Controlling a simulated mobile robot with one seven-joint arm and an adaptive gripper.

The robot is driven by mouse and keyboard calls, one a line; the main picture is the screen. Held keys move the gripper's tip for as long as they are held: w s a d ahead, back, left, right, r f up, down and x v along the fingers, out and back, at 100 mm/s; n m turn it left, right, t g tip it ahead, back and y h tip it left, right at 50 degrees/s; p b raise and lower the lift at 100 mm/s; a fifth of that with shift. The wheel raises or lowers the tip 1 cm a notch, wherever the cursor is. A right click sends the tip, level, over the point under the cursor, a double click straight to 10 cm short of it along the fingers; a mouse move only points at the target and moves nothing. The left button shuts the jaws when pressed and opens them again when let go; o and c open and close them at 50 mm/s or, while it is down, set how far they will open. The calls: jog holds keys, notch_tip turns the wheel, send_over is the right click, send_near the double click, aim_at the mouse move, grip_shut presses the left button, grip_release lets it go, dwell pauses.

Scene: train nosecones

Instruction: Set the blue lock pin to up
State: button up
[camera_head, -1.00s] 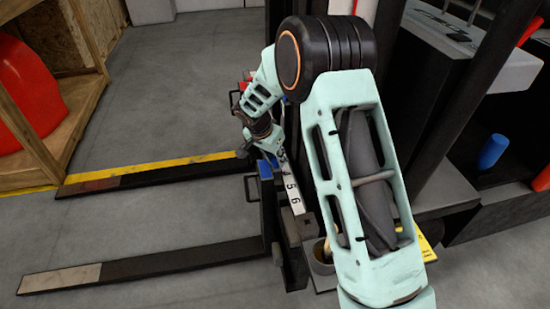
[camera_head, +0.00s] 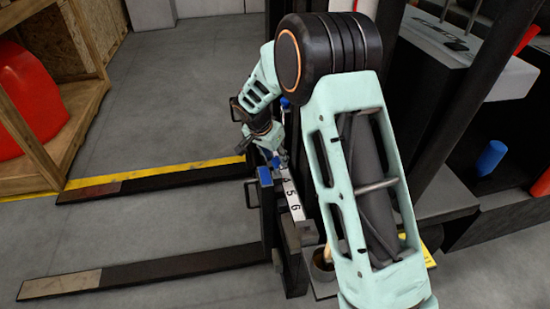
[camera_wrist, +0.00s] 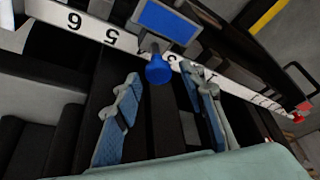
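The blue lock pin (camera_wrist: 158,68) has a round blue knob and stands out beside the numbered white strip (camera_wrist: 95,30), just below a blue plate (camera_wrist: 168,20) in the wrist view. My gripper (camera_wrist: 160,84) is open, its two blue-padded fingers apart. The knob shows between the fingertips, with no finger visibly touching it. In the head view my gripper (camera_head: 274,150) is at the fork carriage, above the strip (camera_head: 291,194) and the blue plate (camera_head: 264,174). The pin cannot be made out surely there.
Two dark forks (camera_head: 150,270) reach left from the carriage. A black handle loop (camera_wrist: 300,78) is at the right in the wrist view. A wooden crate (camera_head: 92,100) with a red nosecone (camera_head: 30,95) stands at left. Floor between the forks is clear.

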jog(key=shift+f, duration=0.1)
jog(key=v, duration=1.2)
jog(key=shift+d, duration=0.1)
